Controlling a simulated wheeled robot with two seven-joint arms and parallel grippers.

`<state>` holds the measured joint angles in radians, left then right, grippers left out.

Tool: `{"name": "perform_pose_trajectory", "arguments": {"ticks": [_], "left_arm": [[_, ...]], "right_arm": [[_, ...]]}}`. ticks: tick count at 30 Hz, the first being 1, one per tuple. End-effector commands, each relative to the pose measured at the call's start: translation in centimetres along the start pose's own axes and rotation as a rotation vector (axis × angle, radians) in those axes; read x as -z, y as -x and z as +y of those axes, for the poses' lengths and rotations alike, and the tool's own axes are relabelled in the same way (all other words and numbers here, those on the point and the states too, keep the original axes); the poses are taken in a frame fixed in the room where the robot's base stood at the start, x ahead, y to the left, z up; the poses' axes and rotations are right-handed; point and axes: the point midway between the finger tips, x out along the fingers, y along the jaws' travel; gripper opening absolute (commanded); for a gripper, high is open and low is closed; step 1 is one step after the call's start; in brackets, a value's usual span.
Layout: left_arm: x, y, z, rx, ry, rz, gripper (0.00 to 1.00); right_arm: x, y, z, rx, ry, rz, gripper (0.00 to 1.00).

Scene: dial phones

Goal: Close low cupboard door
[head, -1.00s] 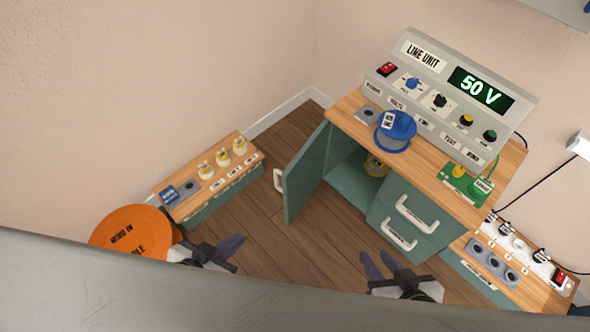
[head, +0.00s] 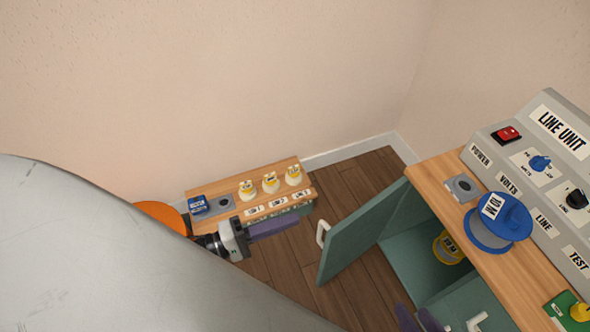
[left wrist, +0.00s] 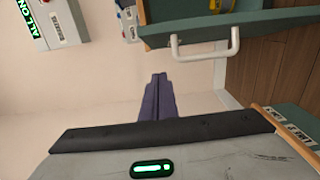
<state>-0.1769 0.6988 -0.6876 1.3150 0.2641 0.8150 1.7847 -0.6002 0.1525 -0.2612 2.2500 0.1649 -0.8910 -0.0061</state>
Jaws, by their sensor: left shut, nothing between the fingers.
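The low cupboard door (head: 362,232) is green with a white handle (head: 322,233) and stands wide open, swung out to the left of the cupboard (head: 425,262). My left gripper (head: 297,221) is shut and empty, left of the door and apart from its handle. In the left wrist view the shut fingers (left wrist: 159,77) point up the picture, with the white handle (left wrist: 205,50) and door beyond them to the right. My right gripper (head: 420,318) shows only its fingertips at the bottom edge, apart and empty, below the door.
A yellow reel (head: 447,248) sits inside the cupboard. A blue reel (head: 498,222) stands on the wooden top above. A low shelf with yellow-white plugs (head: 270,184) lies behind my left gripper, by an orange disc (head: 160,212). Bare floor (head: 345,190) surrounds the door.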

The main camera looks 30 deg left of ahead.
Motion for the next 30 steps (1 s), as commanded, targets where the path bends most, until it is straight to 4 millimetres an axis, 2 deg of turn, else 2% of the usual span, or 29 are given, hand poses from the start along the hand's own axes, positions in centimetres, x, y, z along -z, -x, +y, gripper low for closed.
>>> {"name": "perform_pose_trajectory", "arguments": {"ticks": [3, 11, 13, 18, 30], "left_arm": [[0.0, -2.7, 0.0, -0.007, -0.001, 0.0, 0.0], [0.0, -8.2, -0.1, -0.004, -0.002, 0.0, 0.0], [-1.6, -8.1, -0.1, -0.001, 0.004, 0.0, 0.0], [-3.3, -8.6, 0.0, 0.0, 0.0, 0.0, 0.0], [-3.9, -8.7, 0.0, 0.001, -0.003, 0.001, 0.0]], "right_arm": [[-0.2, -0.5, -0.1, 0.009, 0.009, -0.011, 0.3], [-0.5, -1.2, -0.6, 0.033, 0.032, -0.048, 0.3], [-0.5, -1.1, -0.6, 0.034, 0.032, -0.052, 0.3], [-0.5, -1.1, -0.7, 0.037, 0.035, -0.055, 0.3], [-0.5, -1.1, -0.7, 0.038, 0.036, -0.057, 0.3]]}}
